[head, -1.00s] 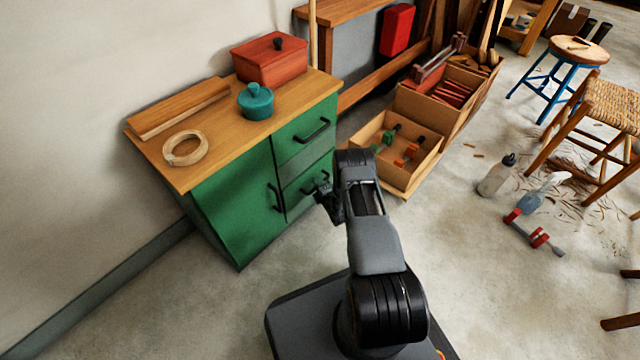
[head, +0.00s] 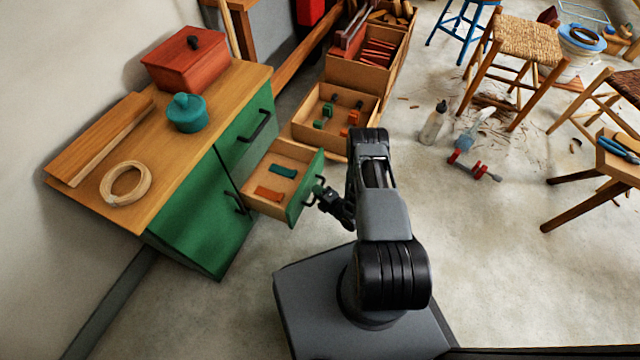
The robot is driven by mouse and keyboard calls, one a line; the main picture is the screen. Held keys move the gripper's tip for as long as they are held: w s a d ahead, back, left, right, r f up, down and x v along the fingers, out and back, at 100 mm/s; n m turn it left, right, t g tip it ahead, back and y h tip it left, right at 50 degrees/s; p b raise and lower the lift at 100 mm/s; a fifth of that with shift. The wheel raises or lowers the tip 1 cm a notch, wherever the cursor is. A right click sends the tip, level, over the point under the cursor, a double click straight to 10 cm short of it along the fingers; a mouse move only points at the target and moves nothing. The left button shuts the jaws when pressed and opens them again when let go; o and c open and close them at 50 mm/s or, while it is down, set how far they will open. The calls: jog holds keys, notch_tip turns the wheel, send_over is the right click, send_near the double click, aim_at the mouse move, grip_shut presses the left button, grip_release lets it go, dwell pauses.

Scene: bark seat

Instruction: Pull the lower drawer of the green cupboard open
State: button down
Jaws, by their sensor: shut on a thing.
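The green cupboard (head: 185,228) with a wooden top stands at the left in the head view. Its lower drawer (head: 305,191) is pulled well out, and its inside shows a teal piece (head: 282,171) and an orange-brown piece (head: 269,194) lying on the bottom. My gripper (head: 324,196) is at the drawer's front, shut on the dark handle (head: 316,186). The fingertips are small and partly hidden against the handle. The upper drawer (head: 246,135) and the door at the left are closed.
On the cupboard top are a red box (head: 184,62), a teal pot (head: 187,114), a coil (head: 125,184) and wooden boards (head: 100,138). An open wooden crate (head: 338,108) with clamps stands just behind the drawer.

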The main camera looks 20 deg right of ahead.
jog(key=shift+s+d, duration=0.3)
jog(key=shift+s, duration=0.1)
jog(key=c, duration=1.1)
grip_release()
jog(key=shift+c, duration=0.2)
